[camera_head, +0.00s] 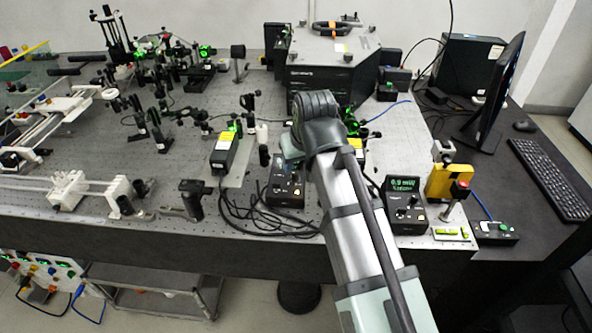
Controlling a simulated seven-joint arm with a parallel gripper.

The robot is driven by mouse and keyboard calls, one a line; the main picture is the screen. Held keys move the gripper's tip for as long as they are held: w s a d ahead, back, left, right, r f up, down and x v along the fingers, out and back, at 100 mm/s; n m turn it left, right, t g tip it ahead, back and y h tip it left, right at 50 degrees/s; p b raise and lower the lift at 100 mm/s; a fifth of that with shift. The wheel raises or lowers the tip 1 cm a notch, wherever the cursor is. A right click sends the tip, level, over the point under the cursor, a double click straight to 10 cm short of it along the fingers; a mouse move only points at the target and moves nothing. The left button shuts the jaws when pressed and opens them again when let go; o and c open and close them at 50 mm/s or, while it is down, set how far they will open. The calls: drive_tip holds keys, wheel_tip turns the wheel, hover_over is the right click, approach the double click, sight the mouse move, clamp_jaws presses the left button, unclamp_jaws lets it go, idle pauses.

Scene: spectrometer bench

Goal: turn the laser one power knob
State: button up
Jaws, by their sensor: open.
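A black control box (287,188) with small knobs stands at the bench's front middle, left of my forearm; its top is partly covered by my wrist. A second black control box (405,206) stands right of my forearm, with a green display reading about 0.9 mW and knobs below it. Labels are too small to read, so I cannot tell which box carries the laser one power knob. A laser head (224,153) with a yellow label sits left of the first box. My wrist is above and behind the first box; my gripper's fingers are hidden and no contact shows.
Loose black cables (250,217) lie left of and below the first box. A yellow device (447,183) and a post with a red button stand right of the second box. A large dark housing (335,65) stands behind my wrist. A monitor (494,90) and keyboard (547,178) are at right.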

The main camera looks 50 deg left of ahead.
sight(295, 173)
drive_tip(key=shift+x, duration=2.5)
clamp_jaws()
